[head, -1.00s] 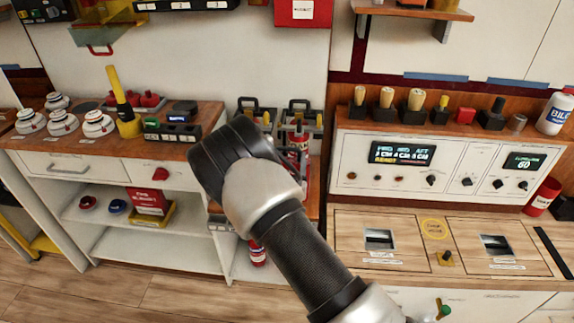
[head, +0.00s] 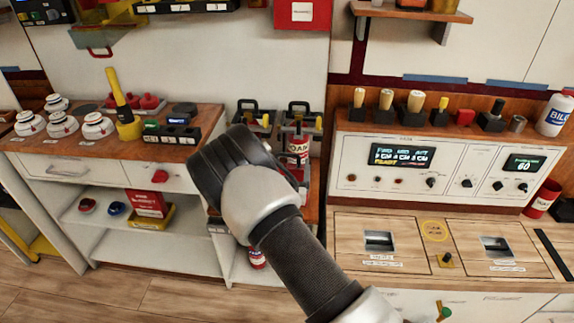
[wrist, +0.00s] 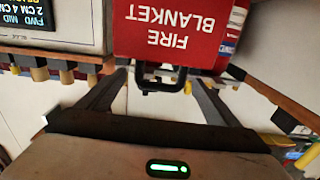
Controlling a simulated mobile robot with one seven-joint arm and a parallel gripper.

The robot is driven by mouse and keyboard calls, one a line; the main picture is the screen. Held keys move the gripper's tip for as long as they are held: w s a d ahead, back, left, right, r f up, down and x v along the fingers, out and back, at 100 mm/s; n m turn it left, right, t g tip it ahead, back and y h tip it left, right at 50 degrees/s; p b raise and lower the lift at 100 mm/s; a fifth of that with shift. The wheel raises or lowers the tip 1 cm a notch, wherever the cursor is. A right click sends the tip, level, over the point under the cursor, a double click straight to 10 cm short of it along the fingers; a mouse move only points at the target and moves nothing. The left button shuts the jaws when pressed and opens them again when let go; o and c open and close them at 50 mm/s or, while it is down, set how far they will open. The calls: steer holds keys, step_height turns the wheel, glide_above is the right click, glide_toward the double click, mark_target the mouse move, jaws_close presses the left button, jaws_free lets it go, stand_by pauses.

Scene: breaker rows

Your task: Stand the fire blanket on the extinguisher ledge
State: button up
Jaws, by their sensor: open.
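The fire blanket is a red box (wrist: 175,30) with white lettering, at the top middle of the wrist view. Its lettering appears upside down there. My gripper (wrist: 158,78) is open, its two dark fingers reaching towards the box's near edge. I cannot tell whether they touch it. In the head view my arm hides the gripper and this box. A red-and-white extinguisher (head: 257,258) stands low beside the cabinet, on what may be the extinguisher ledge, mostly hidden by my arm.
Black-handled units (head: 298,112) stand at the back behind my arm. The control console (head: 430,170) is to the right. The wooden counter (head: 100,145) at left holds white domes and a yellow-handled tool. A red lettered box (head: 150,203) sits on the lower shelf.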

steer(key=s, duration=1.2)
steer(key=w+d+r+m+g, duration=0.3)
steer(key=r+g, duration=0.2)
steer(key=r, duration=0.3)
steer(key=s+d+r+n+g+y, duration=0.1)
steer(key=s+d+r+g+y, duration=0.15)
steer(key=s+r, duration=0.5)
steer(key=s+d+r+g, duration=0.1)
steer(key=s+d+r, duration=0.2)
steer(key=s, duration=0.5)
steer(key=s+d+r+n+g+h, duration=0.1)
steer(key=s+d+r+g, duration=0.1)
steer(key=s+d, duration=0.4)
steer(key=s+d+r+n+g+h, duration=0.1)
steer(key=s+d+r, duration=0.3)
steer(key=s, duration=0.6)
steer(key=shift+d+r+g+p, duration=0.3)
steer(key=shift+d+g+p, duration=0.05)
steer(key=shift+g+p, duration=0.1)
